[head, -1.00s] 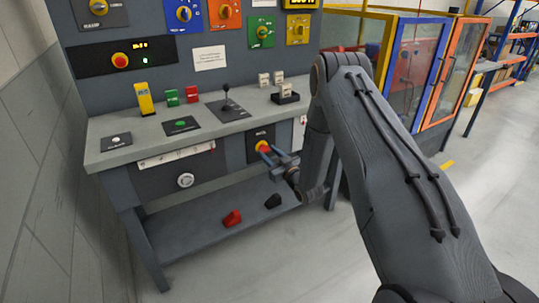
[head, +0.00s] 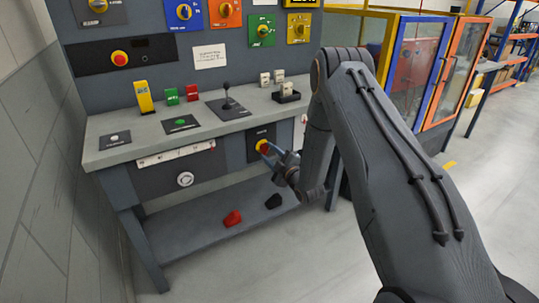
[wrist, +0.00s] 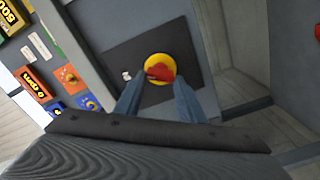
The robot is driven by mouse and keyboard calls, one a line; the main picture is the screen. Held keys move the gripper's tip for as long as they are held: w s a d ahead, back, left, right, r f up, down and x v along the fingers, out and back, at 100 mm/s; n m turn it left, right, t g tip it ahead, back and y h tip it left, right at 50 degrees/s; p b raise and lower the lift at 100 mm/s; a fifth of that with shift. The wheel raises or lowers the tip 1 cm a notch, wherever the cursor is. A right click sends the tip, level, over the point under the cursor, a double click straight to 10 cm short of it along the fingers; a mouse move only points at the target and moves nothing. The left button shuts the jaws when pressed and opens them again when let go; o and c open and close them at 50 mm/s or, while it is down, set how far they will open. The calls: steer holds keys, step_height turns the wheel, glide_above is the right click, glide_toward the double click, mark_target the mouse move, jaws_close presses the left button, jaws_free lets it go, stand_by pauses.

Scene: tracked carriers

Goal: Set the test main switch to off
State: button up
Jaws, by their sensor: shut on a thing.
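The main switch is a red knob on a round yellow plate (head: 262,146), set in a dark panel under the bench top. In the wrist view the red knob (wrist: 160,73) lies nearly crosswise in the picture, in front of the yellow plate (wrist: 158,57). My gripper (head: 270,153) is at the switch, and in the wrist view its two blue-grey fingers (wrist: 159,80) stand on either side of the knob, shut on it. The fingertips hide part of the plate's lower edge. The panel's small lettering is too blurred to read.
The bench top (head: 150,135) carries a joystick (head: 228,103), buttons and coloured blocks. A red block (head: 232,218) and a black block (head: 273,201) lie on the lower shelf. Other rotary switches line the wall panel above. Open floor lies to the right.

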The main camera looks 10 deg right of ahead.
steer(key=n, duration=0.5)
steer(key=shift+f+n+b, duration=0.1)
steer(key=shift+n+b, duration=0.25)
steer(key=shift+n, duration=0.05)
stand_by(0.4)
steer(key=o, duration=1)
steer(key=shift+o, duration=0.2)
steer(key=v, duration=0.8)
